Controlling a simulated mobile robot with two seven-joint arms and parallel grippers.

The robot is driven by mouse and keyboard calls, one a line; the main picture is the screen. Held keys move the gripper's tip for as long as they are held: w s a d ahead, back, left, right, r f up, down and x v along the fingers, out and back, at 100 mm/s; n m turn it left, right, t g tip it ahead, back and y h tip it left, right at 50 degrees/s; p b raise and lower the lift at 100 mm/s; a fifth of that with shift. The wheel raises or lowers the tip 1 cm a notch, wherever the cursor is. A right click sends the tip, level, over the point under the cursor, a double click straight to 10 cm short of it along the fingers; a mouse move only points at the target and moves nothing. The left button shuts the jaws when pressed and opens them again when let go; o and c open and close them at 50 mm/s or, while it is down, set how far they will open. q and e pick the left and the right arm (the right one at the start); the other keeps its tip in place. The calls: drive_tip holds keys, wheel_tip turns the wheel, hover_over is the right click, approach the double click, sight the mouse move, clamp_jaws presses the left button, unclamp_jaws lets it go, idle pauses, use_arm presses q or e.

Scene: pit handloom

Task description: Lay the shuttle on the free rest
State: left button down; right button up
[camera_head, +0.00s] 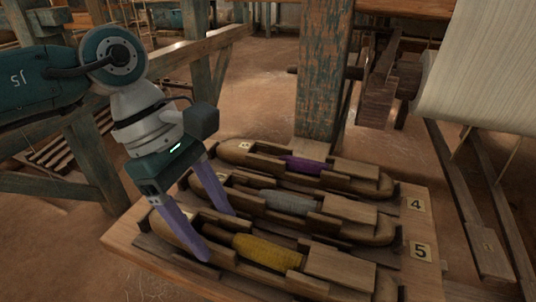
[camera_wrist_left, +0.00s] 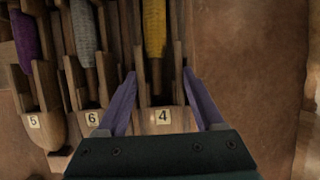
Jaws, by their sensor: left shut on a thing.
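The wooden shuttle with yellow yarn (camera_head: 268,252) is nearest the front edge of the wooden board (camera_head: 125,235). My left gripper (camera_head: 220,236) is shut on its left end, one purple finger on each side. In the left wrist view this shuttle (camera_wrist_left: 155,30) bears the number 4 and lies between the fingers (camera_wrist_left: 160,84). I cannot tell whether it touches the board. A shuttle with grey yarn (camera_head: 290,203), numbered 6 in the wrist view, lies beside it. A shuttle with purple yarn (camera_head: 303,165), numbered 5 there, lies farthest back. My right gripper is not in view.
Number plates 4 (camera_head: 415,204) and 5 (camera_head: 421,251) sit on the board's right side. A worn wooden post (camera_head: 323,75) stands just behind the board. Pale cloth (camera_head: 480,75) hangs at the upper right. Loom beams stand at the left.

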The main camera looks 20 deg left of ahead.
use_arm(q)
drive_tip(key=shift+f, duration=0.2)
unclamp_jaws()
idle(0.3)
drive_tip(key=shift+r+p, duration=3)
drive_tip(key=shift+r, duration=1.05)
